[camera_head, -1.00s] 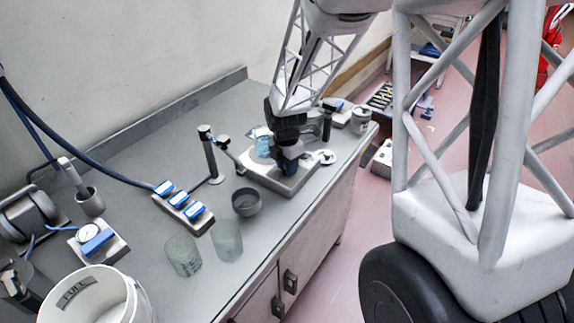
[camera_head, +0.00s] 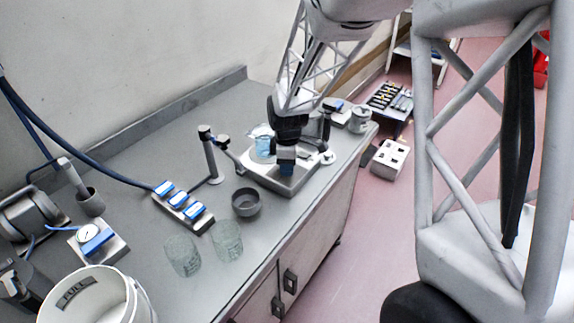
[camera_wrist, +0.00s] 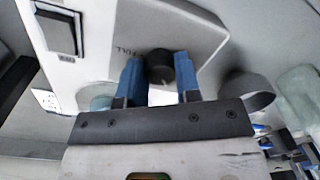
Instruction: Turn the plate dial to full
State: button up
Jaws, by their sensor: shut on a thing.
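The hot plate (camera_head: 300,182) is a pale metal slab on the bench, with a beaker of blue liquid (camera_head: 262,145) on or beside its far side. My gripper (camera_head: 286,168) is lowered at the plate's front edge. In the wrist view the plate (camera_wrist: 100,35) fills the upper left. The dark round dial (camera_wrist: 160,66) sits between the blue fingers of my gripper (camera_wrist: 160,82), which is shut on it. A "FULL" mark (camera_wrist: 127,50) is printed beside the dial. The dial's pointer is not visible, so its setting cannot be told.
A clamp stand (camera_head: 209,155) is left of the plate. A dark bowl (camera_head: 246,203) and two empty glass beakers (camera_head: 228,240) stand in front. A black switch (camera_wrist: 58,30) is on the plate's face.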

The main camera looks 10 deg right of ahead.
jog(key=m, duration=0.4)
jog(key=shift+m, duration=0.3)
jog(key=m, duration=0.3)
jog(key=shift+m, duration=0.4)
jog(key=m, duration=0.7)
jog(key=shift+t, duration=0.3)
jog(key=m, duration=0.5)
jog(key=shift+s+m, duration=0.1)
jog(key=shift+m, duration=0.2)
jog(key=m, duration=0.5)
jog(key=shift+m, duration=0.3)
jog(key=shift+t, duration=0.3)
jog(key=o, duration=0.9)
jog(key=shift+r, duration=0.1)
